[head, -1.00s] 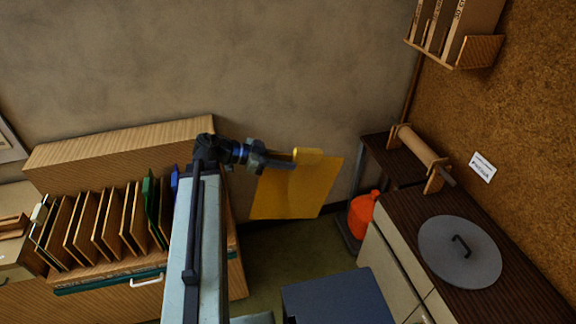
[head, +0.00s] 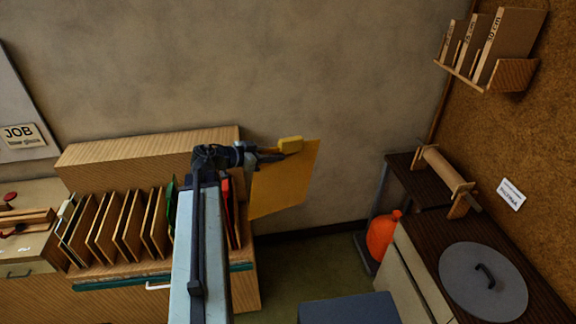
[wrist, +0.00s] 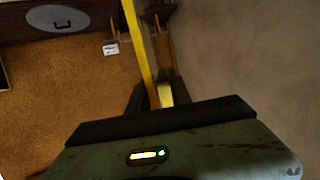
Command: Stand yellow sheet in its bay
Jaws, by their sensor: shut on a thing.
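The yellow sheet (head: 283,182) hangs below my gripper (head: 288,146), to the right of the rack, with the wall behind it. My gripper is shut on the sheet near its top edge. In the wrist view the sheet (wrist: 138,45) shows edge-on as a thin yellow strip between the fingers. The wooden rack (head: 128,262) has several upright dividers forming bays, with a green sheet (head: 171,205) and a red sheet (head: 225,205) standing toward its right end. My arm hides part of the rack there. I cannot tell which bay is for yellow.
A dark cabinet top (head: 420,240) with a round grey lid (head: 483,282) stands at right. An orange container (head: 382,235) is on the floor beside it. A blue-grey box top (head: 348,308) is at the bottom. A wall shelf (head: 515,75) is upper right.

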